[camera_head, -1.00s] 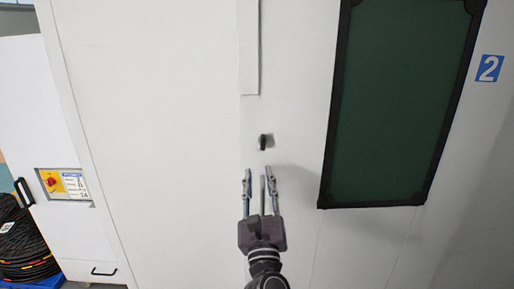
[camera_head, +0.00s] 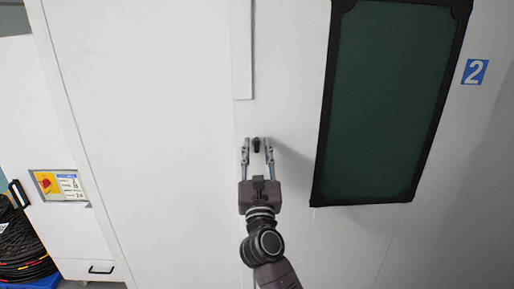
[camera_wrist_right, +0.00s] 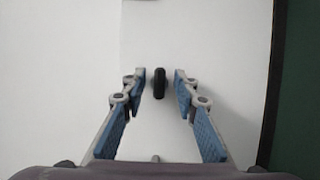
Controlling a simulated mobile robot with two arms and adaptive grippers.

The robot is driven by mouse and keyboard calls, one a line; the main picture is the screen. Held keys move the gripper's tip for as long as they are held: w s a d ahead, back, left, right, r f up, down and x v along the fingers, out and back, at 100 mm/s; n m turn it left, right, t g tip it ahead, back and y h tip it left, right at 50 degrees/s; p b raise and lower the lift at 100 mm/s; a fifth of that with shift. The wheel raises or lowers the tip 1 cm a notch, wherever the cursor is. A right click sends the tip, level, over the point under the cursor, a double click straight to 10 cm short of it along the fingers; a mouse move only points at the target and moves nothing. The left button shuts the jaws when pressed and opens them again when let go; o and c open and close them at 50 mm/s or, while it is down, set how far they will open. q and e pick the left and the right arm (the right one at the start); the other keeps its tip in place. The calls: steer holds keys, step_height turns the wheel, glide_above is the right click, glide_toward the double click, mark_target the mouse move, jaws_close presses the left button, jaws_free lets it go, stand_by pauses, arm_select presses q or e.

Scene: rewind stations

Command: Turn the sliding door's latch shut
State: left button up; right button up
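The latch (camera_head: 256,145) is a small black upright knob on the white sliding door. It also shows in the right wrist view (camera_wrist_right: 159,83), standing vertical. My right gripper (camera_head: 257,142) is open, with its two fingers on either side of the latch. In the right wrist view the blue finger pads (camera_wrist_right: 160,76) are apart, with a gap on both sides of the latch and nothing held. I cannot tell how deep the latch sits between the fingertips. My left gripper is not in view.
A control panel with a red knob (camera_head: 47,184) is at the left, above coiled black cable (camera_head: 18,240). The white surface around the latch is clear.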

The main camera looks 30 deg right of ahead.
steer(key=shift+c, duration=0.3)
jaws_close()
